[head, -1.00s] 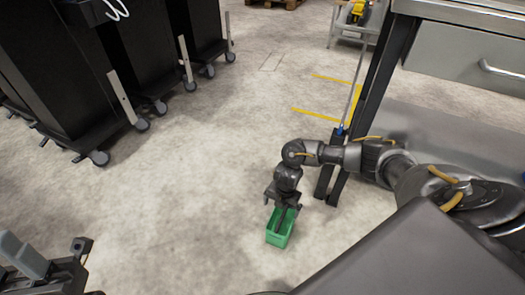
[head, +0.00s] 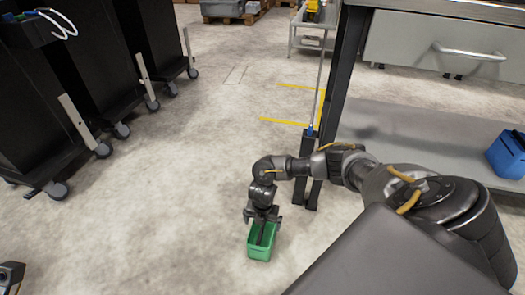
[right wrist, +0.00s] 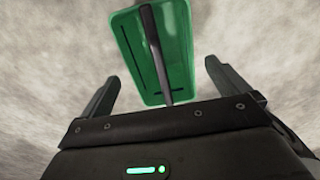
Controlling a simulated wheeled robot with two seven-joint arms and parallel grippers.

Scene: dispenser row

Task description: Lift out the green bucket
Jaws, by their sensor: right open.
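The small open green bucket (head: 259,254) is on the floor in the lower middle of the head view. A dark bar runs lengthwise across it, perhaps its handle. My right gripper (head: 262,219) is right at the bucket, pointing down, its fingers apart. In the right wrist view the green bucket (right wrist: 178,60) lies beyond the spread fingers of my right gripper (right wrist: 160,72). The dark bar (right wrist: 153,45) passes between them, and neither finger visibly touches it. Only a dark piece of my left arm or gripper (head: 10,276) shows at the lower left edge.
Black wheeled cabinets (head: 72,90) stand at the left. A workbench (head: 440,130) with a drawer is at the right, its dark leg close behind my right arm. A blue bin (head: 508,153) sits on its lower shelf. The floor left of the bucket is clear.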

